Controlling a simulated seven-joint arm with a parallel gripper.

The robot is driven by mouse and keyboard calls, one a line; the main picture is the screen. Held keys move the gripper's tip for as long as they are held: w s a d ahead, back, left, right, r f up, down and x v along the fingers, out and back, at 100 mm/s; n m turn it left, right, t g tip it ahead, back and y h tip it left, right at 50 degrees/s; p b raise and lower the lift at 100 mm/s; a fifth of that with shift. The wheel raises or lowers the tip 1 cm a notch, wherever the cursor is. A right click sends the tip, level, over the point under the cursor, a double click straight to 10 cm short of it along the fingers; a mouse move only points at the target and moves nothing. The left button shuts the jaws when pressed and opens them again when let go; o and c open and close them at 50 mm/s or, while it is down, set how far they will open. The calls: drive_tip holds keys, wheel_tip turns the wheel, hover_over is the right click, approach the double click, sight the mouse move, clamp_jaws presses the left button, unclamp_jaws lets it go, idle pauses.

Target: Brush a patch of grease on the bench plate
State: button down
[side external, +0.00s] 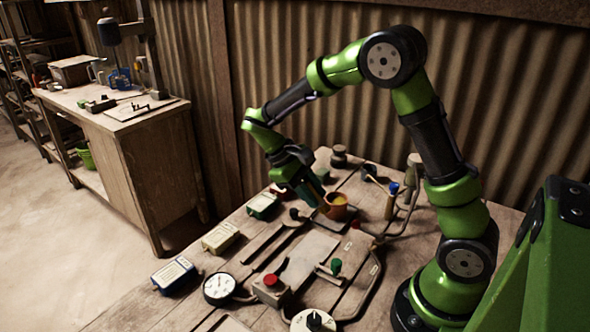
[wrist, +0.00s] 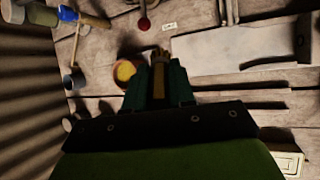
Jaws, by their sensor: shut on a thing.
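My gripper (wrist: 158,84) is shut on a brush (wrist: 158,66), whose brownish tip shows between the fingers in the wrist view. In the side view my gripper (side external: 316,202) is low over the bench, beside the orange pot (side external: 336,213). The pot (wrist: 116,80) holds yellow grease (wrist: 127,71) and sits just left of the fingers in the wrist view. The grey flat bench plate (side external: 310,252) lies in front of the pot in the side view, and the plate (wrist: 215,52) is to the right in the wrist view. I cannot tell whether the brush touches anything.
A gauge (side external: 219,288), a red knob box (side external: 270,283) and a green knob (side external: 336,266) stand around the plate. Several small boxes (side external: 221,238) line the bench's left edge. A blue-capped bottle (side external: 392,205) and bent pipe are at right. A corrugated wall closes the back.

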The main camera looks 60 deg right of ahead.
drive_tip(key=shift+f, duration=0.35)
